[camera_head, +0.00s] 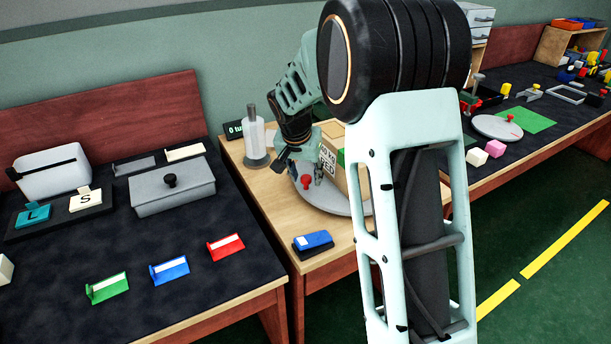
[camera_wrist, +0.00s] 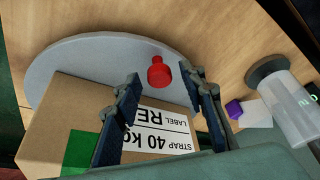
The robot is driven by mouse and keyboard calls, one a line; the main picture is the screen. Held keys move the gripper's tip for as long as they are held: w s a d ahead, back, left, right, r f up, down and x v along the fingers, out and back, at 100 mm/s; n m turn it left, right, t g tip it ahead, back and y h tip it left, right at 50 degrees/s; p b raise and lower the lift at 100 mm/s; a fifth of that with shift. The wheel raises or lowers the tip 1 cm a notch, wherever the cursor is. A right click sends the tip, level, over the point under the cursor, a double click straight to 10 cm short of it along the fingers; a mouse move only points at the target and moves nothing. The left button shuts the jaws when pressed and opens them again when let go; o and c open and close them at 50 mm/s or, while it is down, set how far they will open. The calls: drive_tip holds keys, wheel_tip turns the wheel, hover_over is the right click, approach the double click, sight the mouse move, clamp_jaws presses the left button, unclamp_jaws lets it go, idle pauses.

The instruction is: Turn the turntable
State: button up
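The turntable (camera_head: 325,202) is a grey disc on the wooden middle table, partly hidden behind my arm in the head view. It also shows in the wrist view (camera_wrist: 70,60). A red knob (camera_head: 306,182) stands up near its rim, and it is clear in the wrist view (camera_wrist: 159,73). A cardboard box (camera_wrist: 48,122) with a white label and a green patch sits on the disc beside the knob. My gripper (camera_wrist: 164,82) is open, its two fingertips on either side of the knob in the picture, with gaps showing. Contact with the knob is not visible.
A clear bottle-like dispenser (camera_head: 255,138) and a small dark display (camera_head: 234,130) stand at the back of this table. A purple block (camera_wrist: 234,109) shows in the wrist view. Dark-topped benches flank the table.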

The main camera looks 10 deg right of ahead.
drive_tip(key=shift+c, duration=0.2)
clamp_jaws()
drive_tip(key=shift+s+d, duration=0.1)
drive_tip(key=shift+s, duration=0.05)
